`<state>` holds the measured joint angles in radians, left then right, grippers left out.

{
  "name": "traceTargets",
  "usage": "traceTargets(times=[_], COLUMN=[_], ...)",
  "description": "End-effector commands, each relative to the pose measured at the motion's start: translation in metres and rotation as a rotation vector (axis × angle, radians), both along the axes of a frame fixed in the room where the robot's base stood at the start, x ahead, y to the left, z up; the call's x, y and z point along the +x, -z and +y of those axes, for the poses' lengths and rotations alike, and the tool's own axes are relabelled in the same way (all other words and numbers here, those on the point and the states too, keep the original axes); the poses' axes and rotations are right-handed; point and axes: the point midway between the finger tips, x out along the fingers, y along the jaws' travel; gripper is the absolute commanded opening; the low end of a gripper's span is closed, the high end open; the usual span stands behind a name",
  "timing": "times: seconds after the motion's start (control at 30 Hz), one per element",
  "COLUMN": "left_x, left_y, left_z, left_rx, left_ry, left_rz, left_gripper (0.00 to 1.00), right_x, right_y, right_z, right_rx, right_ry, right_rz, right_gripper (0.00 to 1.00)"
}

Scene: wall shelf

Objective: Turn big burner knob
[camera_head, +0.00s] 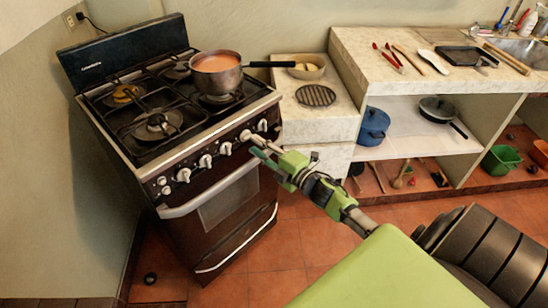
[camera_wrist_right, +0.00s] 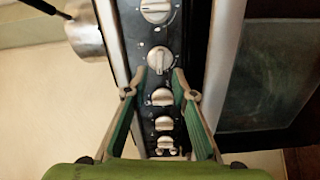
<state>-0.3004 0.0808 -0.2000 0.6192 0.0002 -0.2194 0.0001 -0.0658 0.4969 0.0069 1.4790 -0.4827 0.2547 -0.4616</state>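The dark stove (camera_head: 190,215) has a row of pale knobs along its front panel. My right gripper (camera_head: 254,145) reaches that panel near the second large knob from the right (camera_head: 246,135). In the right wrist view the gripper (camera_wrist_right: 159,74) is open, with its green-backed fingers apart. A pale knob (camera_wrist_right: 160,57) lies just beyond the fingertips, roughly centred between them. I cannot tell whether the fingers touch it. Another knob (camera_wrist_right: 155,8) shows at the top edge, and several more run down between the fingers. My left gripper is not in view.
The oven door handle (camera_head: 210,190) juts out below the knobs. A stone counter (camera_head: 318,122) adjoins the stove at the right. Tiled floor (camera_head: 285,245) lies open in front.

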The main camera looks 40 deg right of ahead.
Motion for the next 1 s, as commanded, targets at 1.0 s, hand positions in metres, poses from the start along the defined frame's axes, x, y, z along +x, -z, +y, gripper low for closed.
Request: traceTargets(times=[1.0], left_x=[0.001], left_y=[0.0], left_z=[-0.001], left_rx=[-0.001], left_ry=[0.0], left_rz=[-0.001], left_gripper=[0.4], right_x=[-0.087], right_y=[0.0], right_z=[-0.014], right_rx=[0.0], right_ry=[0.0], right_rz=[0.001], right_gripper=[0.0])
